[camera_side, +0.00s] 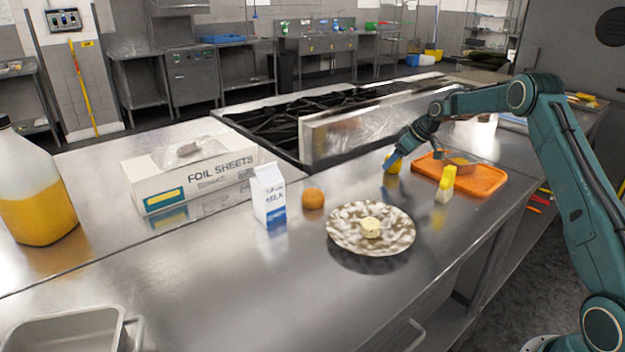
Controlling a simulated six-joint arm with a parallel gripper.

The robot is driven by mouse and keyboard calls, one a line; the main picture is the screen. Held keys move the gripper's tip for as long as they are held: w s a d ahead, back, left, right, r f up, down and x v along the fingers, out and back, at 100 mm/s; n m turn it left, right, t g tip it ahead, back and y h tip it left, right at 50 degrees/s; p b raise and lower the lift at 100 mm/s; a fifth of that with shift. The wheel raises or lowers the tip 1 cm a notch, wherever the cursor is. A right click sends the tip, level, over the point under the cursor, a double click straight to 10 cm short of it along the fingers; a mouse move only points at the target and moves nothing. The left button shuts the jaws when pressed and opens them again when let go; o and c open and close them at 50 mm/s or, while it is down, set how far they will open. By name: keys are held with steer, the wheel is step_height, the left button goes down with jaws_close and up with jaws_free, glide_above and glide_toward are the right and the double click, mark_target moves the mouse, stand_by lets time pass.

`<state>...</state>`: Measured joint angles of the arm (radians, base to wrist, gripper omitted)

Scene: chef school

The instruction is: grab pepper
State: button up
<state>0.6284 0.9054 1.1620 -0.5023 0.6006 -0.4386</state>
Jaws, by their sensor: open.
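A rounded yellow thing, which looks like the pepper (394,168), stands on the steel counter at the left end of the orange cutting board. My gripper (391,160) is open and points down right at it. A blue finger covers part of the yellow thing. I cannot tell whether the fingers touch it or stand on both sides of it.
The orange cutting board (487,184) bears a clear container (460,160). A yellow-topped shaker-like thing (445,184) stands by its front edge.

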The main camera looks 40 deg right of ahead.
steer(key=shift+x, duration=0.95)
steer(key=shift+c, duration=0.4)
steer(key=c, duration=1)
